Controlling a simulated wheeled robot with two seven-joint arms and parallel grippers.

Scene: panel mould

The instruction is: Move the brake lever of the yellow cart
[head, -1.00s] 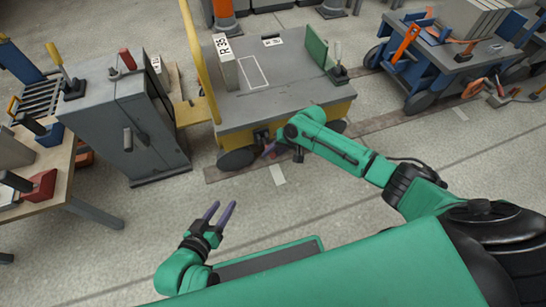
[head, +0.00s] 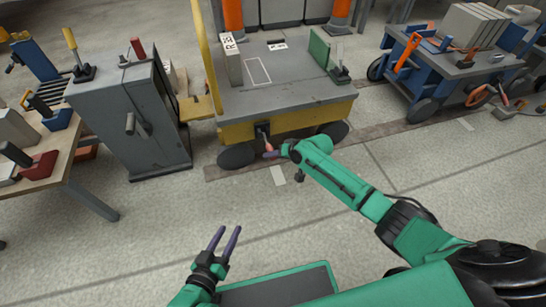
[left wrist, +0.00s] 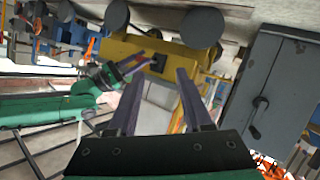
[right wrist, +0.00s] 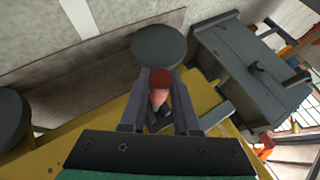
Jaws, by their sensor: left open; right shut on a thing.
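The yellow cart (head: 236,134) has a grey deck and dark wheels, and stands at upper middle in the head view. Its brake lever (head: 267,144) has a red-orange handle and sits in a dark mount on the cart's near yellow side. My right gripper (head: 273,153) is at the lever and shut on its handle. In the right wrist view the red handle end (right wrist: 159,78) shows between the two fingers, which hide part of the lever. My left gripper (head: 228,237) is open and empty, well short of the cart. The left wrist view also shows the yellow side (left wrist: 133,48).
A grey cabinet (head: 137,125) with a handle stands left of the cart. A wooden table (head: 77,160) with several items is at the far left. A blue cart (head: 440,78) stands at the upper right. Open floor lies between me and the yellow cart.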

